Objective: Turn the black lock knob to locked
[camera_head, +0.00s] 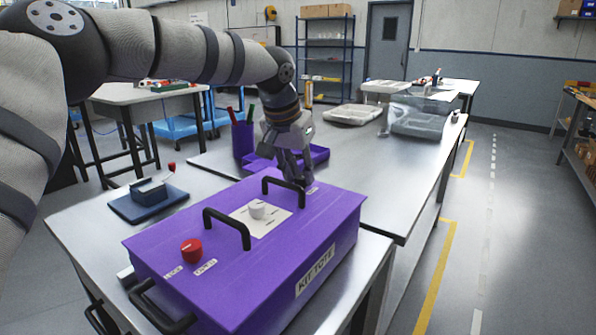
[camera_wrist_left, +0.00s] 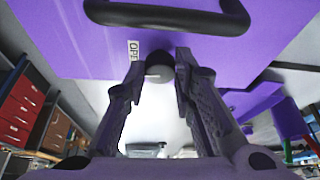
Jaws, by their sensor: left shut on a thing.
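The black lock knob (camera_wrist_left: 159,60) sits at the far edge of the purple kit tote (camera_head: 335,222). In the head view my gripper hides it. My left gripper (camera_head: 300,181) reaches down over that edge. In the left wrist view its two fingers (camera_wrist_left: 159,75) stand on either side of the knob and are shut on it. A white label (camera_wrist_left: 133,62) beside the knob reads "OPE", the rest being hard to read. The knob's pointer direction cannot be told. My right gripper is not in view.
The tote's lid carries two black handles (camera_head: 228,228), a red knob (camera_head: 191,251) and a white knob (camera_head: 257,209). One black handle (camera_wrist_left: 165,17) lies close to my fingers. Behind are a purple tray (camera_head: 318,155) and a pen cup (camera_head: 242,139).

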